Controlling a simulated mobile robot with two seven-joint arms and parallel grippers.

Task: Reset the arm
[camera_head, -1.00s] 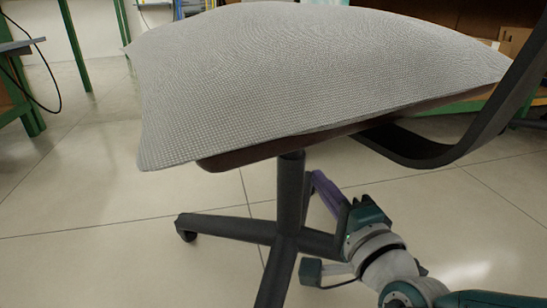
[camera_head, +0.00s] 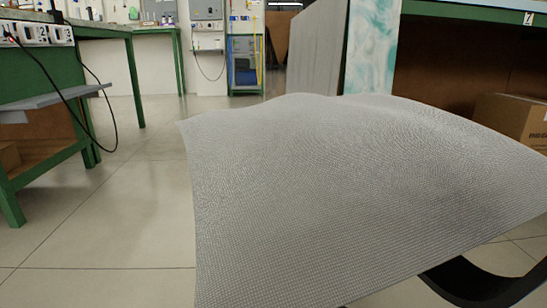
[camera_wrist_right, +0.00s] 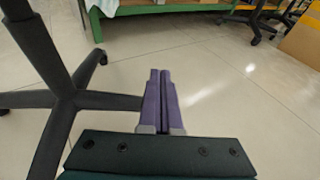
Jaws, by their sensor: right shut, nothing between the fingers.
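My right gripper (camera_wrist_right: 161,100) shows in the right wrist view. Its two purple fingers are together with nothing between them, and it points out over the bare floor. The black chair base (camera_wrist_right: 72,98) stands close on its left, apart from the fingers. In the head view neither gripper shows.
A green-legged workbench (camera_head: 115,90) stands at the left, with a shelf and a hanging cable. A cardboard box (camera_head: 512,118) sits at the right under another bench. Pale tiled floor (camera_head: 110,215) is clear on the left. More chair wheels (camera_wrist_right: 256,38) show ahead in the wrist view.

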